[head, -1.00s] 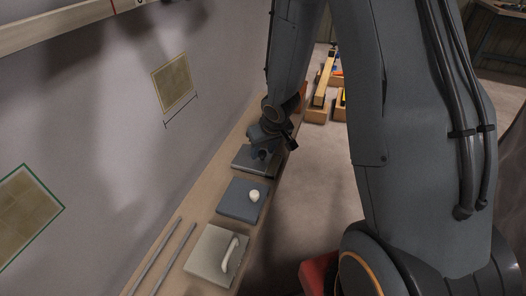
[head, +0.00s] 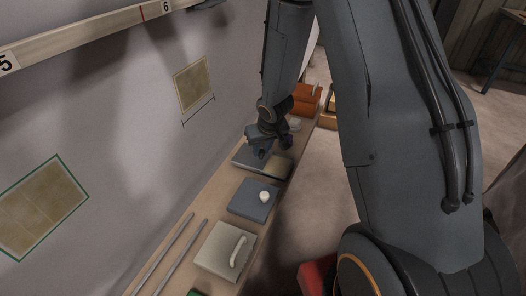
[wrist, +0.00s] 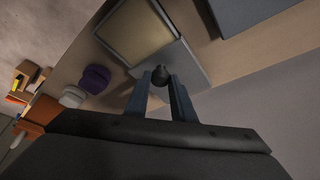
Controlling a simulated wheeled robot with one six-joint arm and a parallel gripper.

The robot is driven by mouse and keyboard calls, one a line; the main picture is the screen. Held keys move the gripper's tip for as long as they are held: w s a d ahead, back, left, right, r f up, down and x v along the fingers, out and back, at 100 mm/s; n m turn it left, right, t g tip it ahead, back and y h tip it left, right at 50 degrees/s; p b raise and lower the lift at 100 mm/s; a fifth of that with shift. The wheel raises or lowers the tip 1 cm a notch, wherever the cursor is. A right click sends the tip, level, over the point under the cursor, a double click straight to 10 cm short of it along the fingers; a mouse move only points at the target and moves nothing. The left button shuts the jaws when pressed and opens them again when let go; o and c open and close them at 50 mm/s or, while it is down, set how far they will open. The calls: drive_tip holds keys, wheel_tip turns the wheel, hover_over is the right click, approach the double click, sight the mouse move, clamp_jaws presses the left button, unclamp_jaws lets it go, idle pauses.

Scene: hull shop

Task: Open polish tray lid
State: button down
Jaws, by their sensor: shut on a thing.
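The polish tray's grey lid (head: 246,157) lies on the bench and is slid partly aside toward the wall. The tray's pale tan inside (head: 278,166) shows beside it. In the wrist view the grey lid (wrist: 190,66) covers one part, and the open tan inside (wrist: 136,32) shows within the tray's rim. My gripper (wrist: 160,80) is shut on the lid's dark round knob (wrist: 161,74), one finger on each side. In the head view my gripper (head: 262,150) is over the lid and hides the knob in part.
A blue-grey box with a white knob (head: 245,205) and a beige box with a bar handle (head: 215,256) stand nearer on the bench. Two rods (head: 168,256) lie by the wall. Beyond the tray are a purple item (wrist: 94,78), a pale item (wrist: 73,97) and an orange box (head: 306,100).

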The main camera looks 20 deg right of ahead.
drive_tip(key=shift+w+a, duration=0.5)
drive_tip(key=shift+a, duration=0.15)
drive_tip(key=c, duration=1.5)
unclamp_jaws()
drive_tip(key=p+v, duration=0.5)
drive_tip(key=v, duration=0.2)
drive_tip(key=shift+s+r, duration=0.15)
drive_tip(key=shift+r, duration=0.25)
drive_tip(key=s+r+g, duration=0.1)
drive_tip(key=s+r, duration=0.3)
drive_tip(key=s, duration=0.4)
drive_tip(key=s+r+g, duration=0.2)
drive_tip(key=s+r, duration=0.3)
drive_tip(key=s, duration=0.3)
drive_tip(key=s+r+g, duration=0.1)
drive_tip(key=s+r, duration=0.4)
drive_tip(key=s, duration=0.4)
drive_tip(key=shift+a+r+m, duration=0.1)
drive_tip(key=shift+a+m, duration=0.3)
